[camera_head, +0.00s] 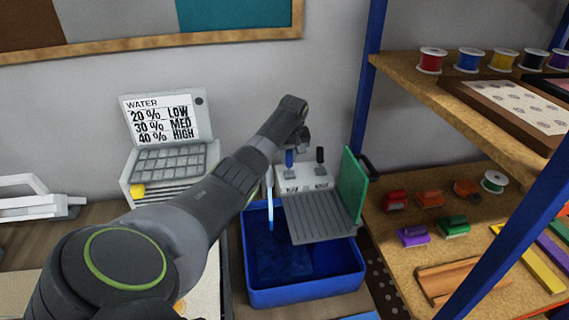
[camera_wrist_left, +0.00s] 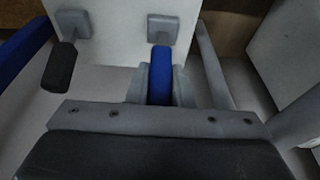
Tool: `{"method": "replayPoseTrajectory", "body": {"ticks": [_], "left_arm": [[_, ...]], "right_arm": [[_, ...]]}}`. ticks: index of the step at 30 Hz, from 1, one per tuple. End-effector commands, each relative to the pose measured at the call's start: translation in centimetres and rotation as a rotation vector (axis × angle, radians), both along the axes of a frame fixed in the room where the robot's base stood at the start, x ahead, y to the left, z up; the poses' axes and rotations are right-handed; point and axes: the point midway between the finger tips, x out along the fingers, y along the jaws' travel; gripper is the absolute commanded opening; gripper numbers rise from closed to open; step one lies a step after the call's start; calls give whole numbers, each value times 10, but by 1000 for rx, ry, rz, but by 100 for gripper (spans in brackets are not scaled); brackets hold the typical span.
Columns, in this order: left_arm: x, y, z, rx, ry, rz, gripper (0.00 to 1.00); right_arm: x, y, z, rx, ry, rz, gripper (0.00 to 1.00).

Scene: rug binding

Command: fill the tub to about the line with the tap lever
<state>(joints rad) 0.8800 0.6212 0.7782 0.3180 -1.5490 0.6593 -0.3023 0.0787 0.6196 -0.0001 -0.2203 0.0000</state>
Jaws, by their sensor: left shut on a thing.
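In the head view my left arm reaches over to the tap block (camera_head: 305,178) at the wall. A blue lever (camera_head: 289,158) and a black lever (camera_head: 320,155) stand on it. In the left wrist view my left gripper (camera_wrist_left: 161,92) is shut on the blue lever (camera_wrist_left: 161,70); the black lever (camera_wrist_left: 60,68) is free to its left. A thin pale-blue stream (camera_head: 270,205) drops into the blue tub (camera_head: 305,296). Water (camera_head: 278,258) seems to lie in the tub, but its level and a fill line are hard to make out. My right gripper is not in view.
A grey ribbed board (camera_head: 318,215) and an upright green panel (camera_head: 352,185) stand over the tub's right part. A water sign (camera_head: 160,120) lists LOW, MED and HIGH percentages. Shelves (camera_head: 465,90) with spools fill the right side, behind a blue post (camera_head: 368,60).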

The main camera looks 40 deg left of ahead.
Motion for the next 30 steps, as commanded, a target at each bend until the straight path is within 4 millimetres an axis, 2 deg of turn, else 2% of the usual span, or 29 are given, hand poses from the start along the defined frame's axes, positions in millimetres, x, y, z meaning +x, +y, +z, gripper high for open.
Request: {"method": "replayPoseTrajectory", "body": {"ticks": [9, 23, 24, 28, 30], "left_arm": [[6, 4, 1, -68, 52, -1, 0], [6, 4, 3, -87, 64, -3, 0], [6, 4, 3, -87, 64, -3, 25], [6, 3, 2, -88, 66, -3, 42], [5, 3, 1, -89, 66, -3, 42]], "right_arm": [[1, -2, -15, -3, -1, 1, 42], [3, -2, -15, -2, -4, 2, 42], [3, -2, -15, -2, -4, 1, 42], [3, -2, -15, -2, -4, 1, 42], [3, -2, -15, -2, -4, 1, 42]]}}
